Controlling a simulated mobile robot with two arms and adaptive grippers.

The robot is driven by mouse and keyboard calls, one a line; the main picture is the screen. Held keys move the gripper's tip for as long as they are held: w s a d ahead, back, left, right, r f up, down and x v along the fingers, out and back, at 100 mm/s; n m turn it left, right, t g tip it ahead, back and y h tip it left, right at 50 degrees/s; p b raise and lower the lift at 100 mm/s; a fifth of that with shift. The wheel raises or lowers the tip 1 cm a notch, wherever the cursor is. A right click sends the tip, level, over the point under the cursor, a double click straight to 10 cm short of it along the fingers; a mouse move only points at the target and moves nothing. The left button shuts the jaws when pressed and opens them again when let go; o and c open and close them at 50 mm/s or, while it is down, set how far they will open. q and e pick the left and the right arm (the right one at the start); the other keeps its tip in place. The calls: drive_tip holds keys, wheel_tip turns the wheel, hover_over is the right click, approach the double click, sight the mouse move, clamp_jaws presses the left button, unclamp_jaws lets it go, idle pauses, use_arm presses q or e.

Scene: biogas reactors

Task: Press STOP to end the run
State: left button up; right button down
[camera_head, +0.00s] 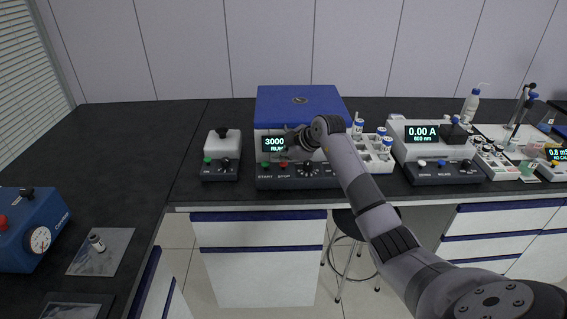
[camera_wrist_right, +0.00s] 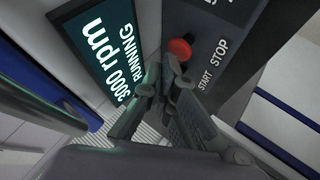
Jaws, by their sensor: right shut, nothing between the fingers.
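The centrifuge (camera_head: 300,103) is a white box with a blue lid on the bench. Its display (camera_head: 273,145) is lit, and in the wrist view the display (camera_wrist_right: 97,55) reads 3000 rpm RUNNING. The red STOP button (camera_head: 283,165) sits on the dark front panel, right of the green START button (camera_head: 265,165). In the wrist view the red button (camera_wrist_right: 180,49) stands just beyond my right fingertips (camera_wrist_right: 165,76); I cannot tell whether they touch. My right gripper (camera_head: 293,147) is shut and empty, in front of the panel. The green button is hidden in the wrist view. My left gripper is out of view.
A small device (camera_head: 221,157) stands left of the centrifuge. A blue instrument with a gauge (camera_head: 35,235) is at the left. The bench between is clear; a stool (camera_head: 352,245) is below.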

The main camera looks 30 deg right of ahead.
sight(282, 164)
drive_tip(key=shift+f+b, duration=0.3)
drive_tip(key=shift+f, duration=0.7)
idle(1.1)
drive_tip(key=shift+r+p, duration=1.3)
drive_tip(key=shift+r, duration=0.1)
wheel_tip(282, 164, up, 5)
drive_tip(key=p, duration=0.5)
drive_tip(key=shift+r, duration=0.1)
